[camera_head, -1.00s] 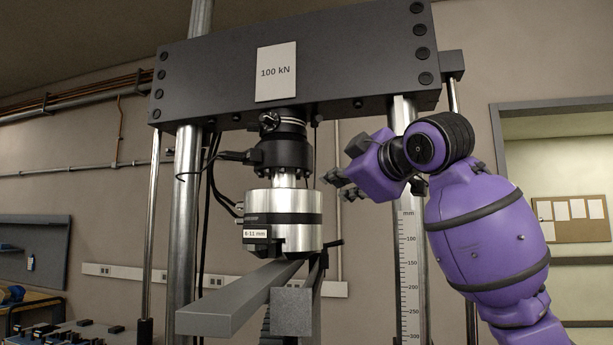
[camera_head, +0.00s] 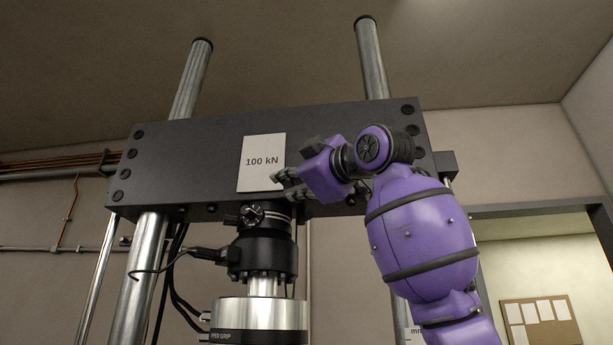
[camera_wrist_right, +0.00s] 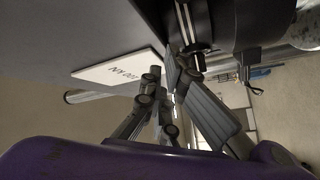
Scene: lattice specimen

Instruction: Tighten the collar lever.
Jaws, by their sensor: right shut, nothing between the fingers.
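The black collar (camera_head: 268,214) sits under the crosshead, above the black load cell body. A small dark lever with a bright round end (camera_head: 251,215) shows on the collar's front left. My right gripper (camera_head: 281,184) is shut and empty, a little above and to the right of the collar, in front of the crosshead's lower edge. In the right wrist view, my gripper's fingers (camera_wrist_right: 176,92) point up toward the collar (camera_wrist_right: 190,22). The lever (camera_wrist_right: 197,48) shows just beyond the fingertips; whether they touch it I cannot tell. My left gripper is out of view.
The dark crosshead (camera_head: 200,160) carries a white 100 kN card (camera_head: 262,163), close to my right gripper. Steel columns (camera_head: 148,265) flank the collar. Cables (camera_head: 172,265) hang at its left. The metal grip cylinder (camera_head: 262,314) is below. Open space lies right of the collar.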

